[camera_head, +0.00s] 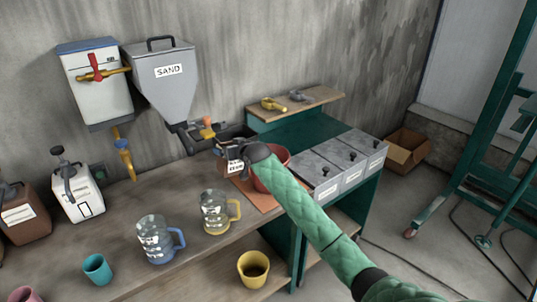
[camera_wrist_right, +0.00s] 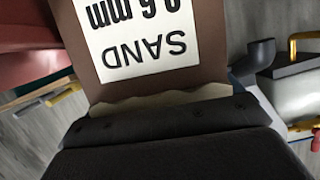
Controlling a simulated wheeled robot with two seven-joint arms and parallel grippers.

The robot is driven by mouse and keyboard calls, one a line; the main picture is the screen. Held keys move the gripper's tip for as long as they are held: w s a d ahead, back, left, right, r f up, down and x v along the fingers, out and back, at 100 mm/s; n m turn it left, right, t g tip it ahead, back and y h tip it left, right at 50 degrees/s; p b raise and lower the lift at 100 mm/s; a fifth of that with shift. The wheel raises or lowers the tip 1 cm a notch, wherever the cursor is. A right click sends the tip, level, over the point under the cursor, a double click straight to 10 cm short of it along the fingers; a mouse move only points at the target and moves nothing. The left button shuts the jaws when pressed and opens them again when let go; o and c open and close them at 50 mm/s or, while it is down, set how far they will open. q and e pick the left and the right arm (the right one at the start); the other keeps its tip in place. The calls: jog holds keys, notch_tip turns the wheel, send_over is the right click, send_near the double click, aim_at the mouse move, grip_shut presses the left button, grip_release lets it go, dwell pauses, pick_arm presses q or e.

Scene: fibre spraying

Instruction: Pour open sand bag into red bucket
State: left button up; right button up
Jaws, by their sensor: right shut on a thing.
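The brown sand bag (camera_head: 232,166) has a white label and shows just left of the red bucket (camera_head: 277,171) in the head view. My right gripper (camera_head: 248,153) is shut on the bag beside the bucket's rim. In the right wrist view the bag (camera_wrist_right: 205,78) fills the middle, its "SAND 0.6 mm" label upside down. A pale wavy strip shows where the dark jaws (camera_wrist_right: 170,125) meet it. The bucket (camera_wrist_right: 30,27) shows at the upper left there. My arm hides part of the bucket, and its inside is hidden. My left gripper is not in view.
The bucket stands on an orange mat (camera_head: 243,190) on the bench. Grey lidded bins (camera_head: 315,177) stand to its right. A wall-mounted sand hopper (camera_head: 165,80) with a valve hangs behind. Measuring jugs (camera_head: 214,212) stand at the front left. A cardboard box (camera_head: 405,150) lies at the right.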

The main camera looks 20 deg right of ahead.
jog(key=d+r+m+y+b, duration=0.1)
jog(key=r, duration=0.1)
jog(key=w+d+r+m+y+b, duration=0.1)
jog(key=d+m, duration=0.1)
jog(key=shift+w+d+r, duration=0.2)
jog(key=shift+d+r, duration=0.1)
jog(key=shift+r, duration=0.1)
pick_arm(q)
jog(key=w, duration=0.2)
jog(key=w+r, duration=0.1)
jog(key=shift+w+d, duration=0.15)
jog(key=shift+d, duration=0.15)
pick_arm(e)
jog(key=shift+d+r, duration=0.1)
jog(key=shift+d, duration=0.05)
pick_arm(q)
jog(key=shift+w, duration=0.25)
pick_arm(e)
jog(key=shift+w+d+m+y, duration=0.1)
jog(key=shift+d+m+y, duration=0.1)
jog(key=shift+m+y, duration=0.15)
pick_arm(q)
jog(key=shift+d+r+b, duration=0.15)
jog(key=shift+b, duration=0.15)
pick_arm(e)
jog(key=shift+d+r+m, duration=0.2)
jog(key=shift+m, duration=0.05)
jog(key=shift+w+d, duration=0.1)
jog(key=shift+g, duration=0.3)
